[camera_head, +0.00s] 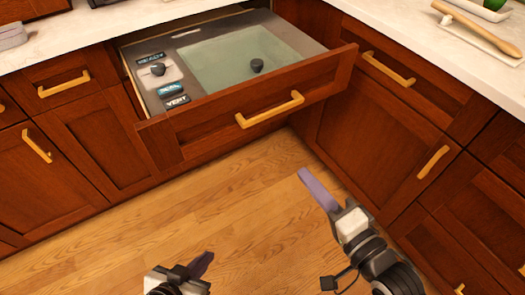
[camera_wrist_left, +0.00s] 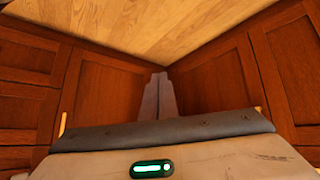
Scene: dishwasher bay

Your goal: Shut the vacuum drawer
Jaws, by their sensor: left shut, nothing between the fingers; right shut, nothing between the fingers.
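The vacuum drawer (camera_head: 225,118) is pulled out from the brown wooden cabinets, with a brass handle (camera_head: 270,110) on its front. Inside it are a glass lid (camera_head: 240,60) with a black knob, and a panel with a dial (camera_head: 158,70) and labels, one reading VENT. My left gripper (camera_head: 204,262) is low in the head view, apart from the drawer. It also shows in the left wrist view (camera_wrist_left: 158,95), shut and empty. My right gripper (camera_head: 310,180) is shut and empty, below and right of the drawer front, apart from it.
Cabinet doors and drawers with brass handles stand left and right of the drawer, meeting in a corner. A pale countertop (camera_head: 440,40) on the right holds a wooden utensil (camera_head: 475,28) on a board. The wooden floor (camera_head: 140,235) before the drawer is clear.

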